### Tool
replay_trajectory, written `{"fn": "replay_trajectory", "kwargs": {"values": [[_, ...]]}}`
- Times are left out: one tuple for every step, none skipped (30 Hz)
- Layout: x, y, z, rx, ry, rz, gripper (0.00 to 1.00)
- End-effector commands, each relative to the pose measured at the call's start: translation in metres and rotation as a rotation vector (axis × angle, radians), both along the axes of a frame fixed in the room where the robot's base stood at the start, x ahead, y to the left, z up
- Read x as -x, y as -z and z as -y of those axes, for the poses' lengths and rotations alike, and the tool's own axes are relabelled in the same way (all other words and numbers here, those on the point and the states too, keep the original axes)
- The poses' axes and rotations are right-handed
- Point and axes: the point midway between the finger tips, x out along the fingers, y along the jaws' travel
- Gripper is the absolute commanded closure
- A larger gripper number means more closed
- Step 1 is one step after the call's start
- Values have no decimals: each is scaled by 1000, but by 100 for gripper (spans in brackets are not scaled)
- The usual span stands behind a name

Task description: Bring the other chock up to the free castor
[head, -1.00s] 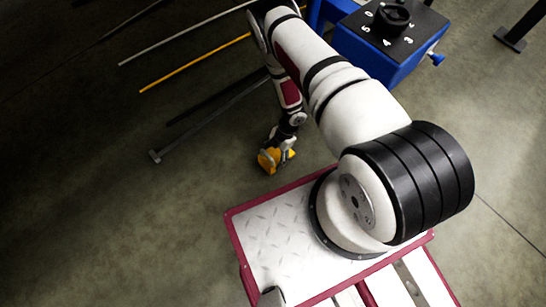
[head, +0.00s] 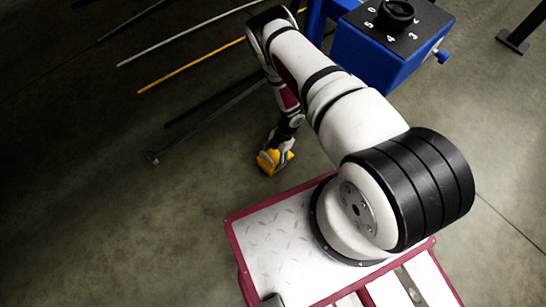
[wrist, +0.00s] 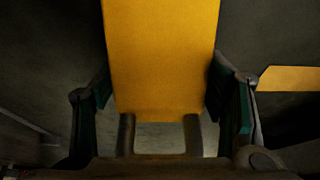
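A yellow chock (head: 267,167) is low by the floor, just beyond the red-edged platform in the head view. My gripper (head: 277,152) reaches down to it and partly covers it. In the wrist view the chock (wrist: 162,60) fills the space between the two green-padded fingers. The pads lie against its left and right sides, so my gripper (wrist: 161,100) looks shut on it. A second yellow piece (wrist: 292,78) shows at the right edge of the wrist view; I cannot tell what it is. I cannot make out a castor in either view.
A blue stand (head: 375,58) with a black numbered dial top (head: 395,15) is at the upper right. A yellow rod (head: 190,65), a pale rod (head: 185,35) and dark bars lie at the upper left. Open floor (head: 120,220) spreads to the left.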

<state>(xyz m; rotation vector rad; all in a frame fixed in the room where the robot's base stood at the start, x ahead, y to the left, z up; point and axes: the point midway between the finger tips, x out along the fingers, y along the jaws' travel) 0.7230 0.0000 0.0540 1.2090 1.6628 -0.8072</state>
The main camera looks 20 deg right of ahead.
Motion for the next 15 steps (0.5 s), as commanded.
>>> {"fn": "replay_trajectory", "kwargs": {"values": [[0,0,0,0,0,0,25],[0,0,0,0,0,0,18],[0,0,0,0,0,0,14],[0,0,0,0,0,0,14],[0,0,0,0,0,0,14],[0,0,0,0,0,0,14],[0,0,0,0,0,0,14],[0,0,0,0,0,0,14],[0,0,0,0,0,0,14],[0,0,0,0,0,0,14],[0,0,0,0,0,0,14],[0,0,0,0,0,0,14],[0,-1,0,0,0,0,14],[0,-2,0,0,0,0,14],[0,-4,1,0,1,0,14]]}}
